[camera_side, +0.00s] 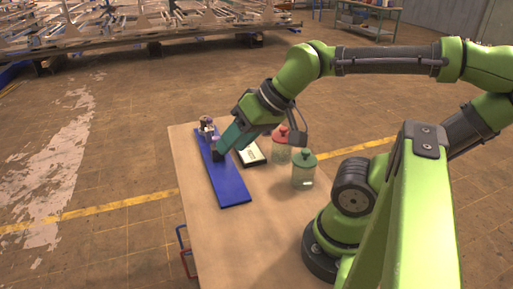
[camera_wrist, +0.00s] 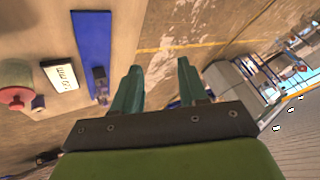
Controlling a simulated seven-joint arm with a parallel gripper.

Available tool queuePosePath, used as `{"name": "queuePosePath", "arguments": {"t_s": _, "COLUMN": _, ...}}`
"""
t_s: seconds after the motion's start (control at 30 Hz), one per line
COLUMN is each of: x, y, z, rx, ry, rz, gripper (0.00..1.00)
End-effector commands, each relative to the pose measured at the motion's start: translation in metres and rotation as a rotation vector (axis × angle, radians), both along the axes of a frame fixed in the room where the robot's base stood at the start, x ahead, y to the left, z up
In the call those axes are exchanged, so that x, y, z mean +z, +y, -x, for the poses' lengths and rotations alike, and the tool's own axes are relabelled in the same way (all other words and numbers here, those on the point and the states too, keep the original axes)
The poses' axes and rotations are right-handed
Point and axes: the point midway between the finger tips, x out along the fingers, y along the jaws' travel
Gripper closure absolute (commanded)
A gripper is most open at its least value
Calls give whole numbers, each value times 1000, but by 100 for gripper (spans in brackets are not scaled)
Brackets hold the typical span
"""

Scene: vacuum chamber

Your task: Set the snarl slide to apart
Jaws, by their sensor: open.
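A long blue board (camera_side: 232,188) lies on the table. Small grey and purple parts (camera_side: 207,127) stand at its far end; I cannot tell which is the snarl slide or how it is set. In the wrist view the blue board (camera_wrist: 92,35) is left of my gripper, with a small dark block (camera_wrist: 100,82) at its near end. My gripper (camera_side: 221,151) has teal fingers and is over the board's far part in the side view, hiding some of it. In the wrist view my gripper (camera_wrist: 159,66) is open, with nothing between the fingers.
A dark-edged box with a white label (camera_side: 250,154) lies right of the board. The wooden table (camera_side: 240,240) is bare at the front.

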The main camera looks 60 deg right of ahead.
Motion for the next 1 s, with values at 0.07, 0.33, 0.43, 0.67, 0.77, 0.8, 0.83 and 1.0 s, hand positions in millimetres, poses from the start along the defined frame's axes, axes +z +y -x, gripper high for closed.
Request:
{"name": "queuePosePath", "arguments": {"t_s": 0.07, "x": 0, "y": 0, "z": 0, "rx": 0, "ry": 0, "rz": 0, "gripper": 57}}
{"name": "queuePosePath", "arguments": {"t_s": 0.33, "x": -12, "y": -16, "z": -18, "rx": -57, "ry": 85, "rz": -1, "gripper": 46}}
{"name": "queuePosePath", "arguments": {"t_s": 0.43, "x": -8, "y": -36, "z": -47, "rx": -92, "ry": 149, "rz": 15, "gripper": 46}}
{"name": "queuePosePath", "arguments": {"t_s": 0.67, "x": -3, "y": -102, "z": -119, "rx": -63, "ry": 319, "rz": 104, "gripper": 46}}
{"name": "queuePosePath", "arguments": {"t_s": 0.77, "x": -8, "y": -136, "z": -147, "rx": -23, "ry": 397, "rz": 146, "gripper": 46}}
{"name": "queuePosePath", "arguments": {"t_s": 0.8, "x": -10, "y": -151, "z": -158, "rx": -2, "ry": 429, "rz": 163, "gripper": 46}}
{"name": "queuePosePath", "arguments": {"t_s": 0.83, "x": -12, "y": -162, "z": -165, "rx": 15, "ry": 453, "rz": 175, "gripper": 46}}
{"name": "queuePosePath", "arguments": {"t_s": 1.0, "x": -20, "y": -215, "z": -196, "rx": 134, "ry": 563, "rz": 234, "gripper": 46}}
